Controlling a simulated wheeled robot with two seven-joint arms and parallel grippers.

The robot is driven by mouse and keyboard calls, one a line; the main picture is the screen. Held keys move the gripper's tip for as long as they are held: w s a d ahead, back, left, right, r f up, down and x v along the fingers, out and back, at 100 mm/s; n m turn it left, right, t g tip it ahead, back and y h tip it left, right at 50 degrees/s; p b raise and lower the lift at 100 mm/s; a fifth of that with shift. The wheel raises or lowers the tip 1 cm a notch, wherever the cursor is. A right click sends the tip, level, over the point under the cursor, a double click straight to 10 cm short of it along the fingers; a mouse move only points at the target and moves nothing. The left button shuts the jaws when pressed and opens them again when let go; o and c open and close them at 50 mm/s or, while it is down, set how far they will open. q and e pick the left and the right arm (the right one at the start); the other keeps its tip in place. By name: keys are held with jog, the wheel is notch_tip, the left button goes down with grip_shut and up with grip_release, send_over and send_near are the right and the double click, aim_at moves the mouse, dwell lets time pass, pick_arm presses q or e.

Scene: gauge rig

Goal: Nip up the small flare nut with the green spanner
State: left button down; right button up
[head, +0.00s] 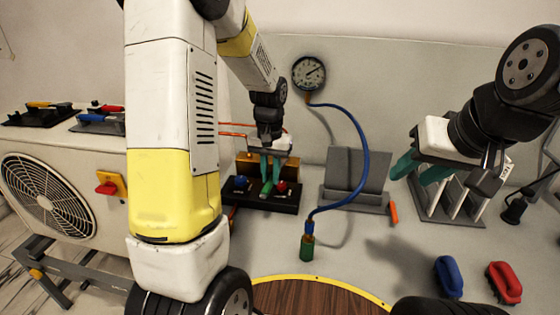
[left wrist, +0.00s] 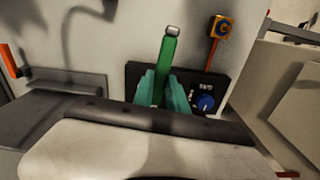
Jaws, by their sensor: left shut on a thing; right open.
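The green spanner (left wrist: 168,62) stands out from between the teal fingers of my left gripper (left wrist: 162,88) in the left wrist view, with a silvery end. My left gripper is shut on it. In the head view this gripper (head: 270,172) is just above a black block (head: 262,203), and a bit of green (head: 266,187) shows below its fingers. The small flare nut cannot be told for certain in either view. My right gripper (head: 422,170) is open, above the grey rack at the right.
The block carries a blue knob (head: 241,182) and a red knob (head: 282,187). A blue hose (head: 362,150) runs from the gauge (head: 309,72) to a green fitting (head: 307,246).

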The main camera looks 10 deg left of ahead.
pick_arm(q)
jog(key=shift+f, duration=0.1)
dwell(0.3)
jog(key=shift+w+f, duration=0.35)
jog(key=shift+f, duration=0.5)
jog(key=shift+w+f, duration=0.35)
jog(key=shift+f, duration=0.45)
jog(key=shift+w, duration=0.15)
jog(key=shift+w+d, duration=0.15)
jog(key=shift+w, duration=0.85)
jog(key=shift+w+d, duration=0.1)
jog(key=shift+w, duration=0.95)
jog(key=c, duration=1.9)
grip_release()
grip_shut()
